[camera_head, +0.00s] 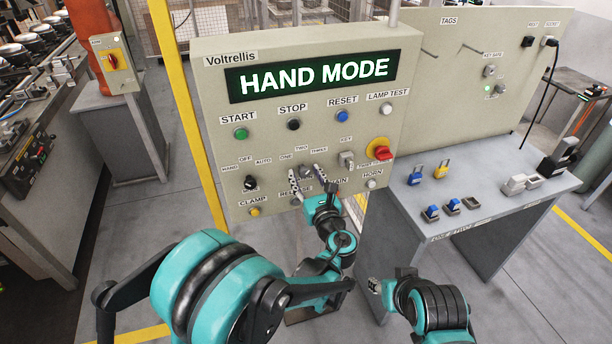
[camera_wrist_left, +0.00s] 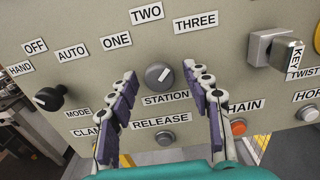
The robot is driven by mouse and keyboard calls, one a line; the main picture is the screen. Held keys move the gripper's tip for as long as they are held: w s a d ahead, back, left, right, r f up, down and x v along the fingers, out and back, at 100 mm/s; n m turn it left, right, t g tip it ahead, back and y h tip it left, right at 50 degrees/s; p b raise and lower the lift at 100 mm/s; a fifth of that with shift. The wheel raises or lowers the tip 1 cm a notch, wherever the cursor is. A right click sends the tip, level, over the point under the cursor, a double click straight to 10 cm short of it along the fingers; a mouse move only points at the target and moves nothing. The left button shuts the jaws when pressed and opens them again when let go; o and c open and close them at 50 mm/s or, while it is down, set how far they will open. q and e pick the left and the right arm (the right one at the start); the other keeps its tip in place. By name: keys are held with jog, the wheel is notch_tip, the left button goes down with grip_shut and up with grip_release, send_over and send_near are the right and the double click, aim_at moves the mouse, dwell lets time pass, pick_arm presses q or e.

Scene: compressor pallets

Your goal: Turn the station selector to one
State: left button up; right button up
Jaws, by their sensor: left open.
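The station selector (camera_wrist_left: 158,76) is a round grey knob on the panel, above the STATION label. Its light mark seems to point up and right, toward THREE. The labels ONE (camera_wrist_left: 116,40), TWO (camera_wrist_left: 146,13) and THREE (camera_wrist_left: 195,20) are above it. The selector also shows, partly covered, in the head view (camera_head: 306,171). My left gripper (camera_wrist_left: 160,70) is open, with one finger on each side of the knob; I cannot tell whether either touches it. My right gripper (camera_head: 376,287) is low in front of the grey table, away from the panel; its jaws are too small to read.
The mode knob (camera_wrist_left: 48,98) is left of the selector, and a key switch (camera_wrist_left: 275,48) is to its right. The RELEASE button (camera_wrist_left: 165,138) is just below. The panel display (camera_head: 315,76) reads HAND MODE. A grey table (camera_head: 490,215) with padlocks stands right.

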pick_arm(q)
jog(key=shift+c, duration=0.3)
grip_shut()
jog(key=shift+n, duration=0.3)
jog(key=n, duration=0.3)
jog(key=shift+b, duration=0.4)
jog(key=n, duration=0.5)
jog(key=shift+b, duration=0.3)
jog(key=n, duration=0.4)
jog(key=shift+d, duration=0.1)
jog(key=n, duration=0.5)
jog(key=shift+b, duration=0.4)
